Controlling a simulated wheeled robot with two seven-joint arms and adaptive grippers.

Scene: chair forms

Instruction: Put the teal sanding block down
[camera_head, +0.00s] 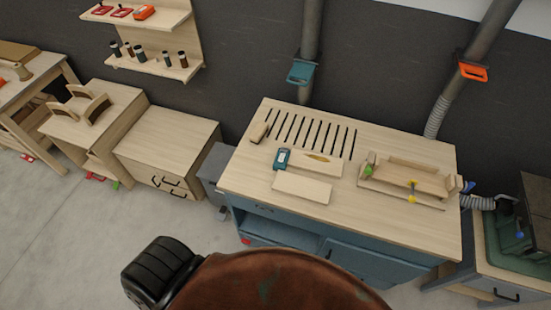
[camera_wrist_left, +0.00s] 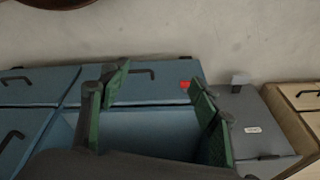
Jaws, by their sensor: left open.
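The teal sanding block (camera_head: 282,158) rests on the top of the wooden workbench (camera_head: 240,180), at the left end of a pale board (camera_head: 322,164). No gripper touches it. My left gripper (camera_wrist_left: 159,80) shows in the left wrist view with its two green fingers spread wide and nothing between them. It is over the blue cabinet fronts (camera_wrist_left: 150,122), and the sanding block is not in that view. Neither gripper shows in the head view.
A second pale board (camera_head: 302,188) lies in front of the block. Dark slots (camera_head: 313,135) cross the bench's back left. A wooden clamping fixture (camera_head: 405,180) stands at the right. Drawers (camera_head: 168,155) stand left of the bench; grey hoses (camera_head: 310,50) hang behind it.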

